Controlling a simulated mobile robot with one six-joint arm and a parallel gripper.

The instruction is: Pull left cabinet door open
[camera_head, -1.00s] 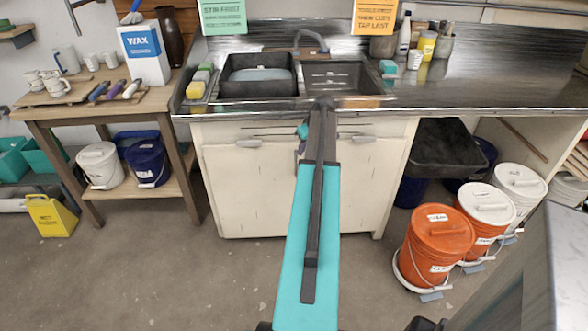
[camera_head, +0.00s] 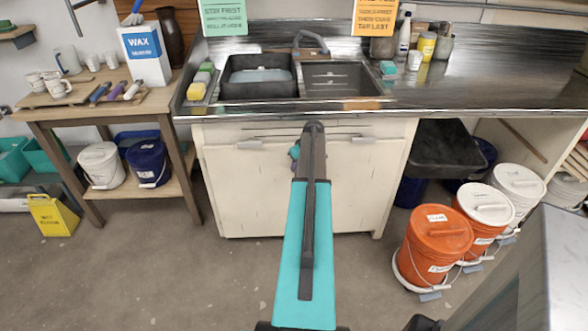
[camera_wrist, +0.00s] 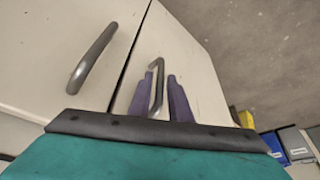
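The pale cabinet under the sink has a left door (camera_head: 243,190) with a grey bar handle (camera_head: 249,145) near its top. The right door (camera_head: 370,185) has a similar handle (camera_head: 364,140). Both doors look shut. My gripper (camera_head: 294,152) is mostly hidden behind my arm, in front of the cabinet's middle and right of the left handle. In the wrist view my purple fingers (camera_wrist: 165,85) are spread, with one bar handle (camera_wrist: 157,88) showing between them. I cannot tell whether they touch it. Another handle (camera_wrist: 92,57) lies to the left.
The steel counter (camera_head: 480,88) overhangs the cabinet. Orange bucket (camera_head: 437,243) and white buckets stand at right. The floor before the cabinet is clear.

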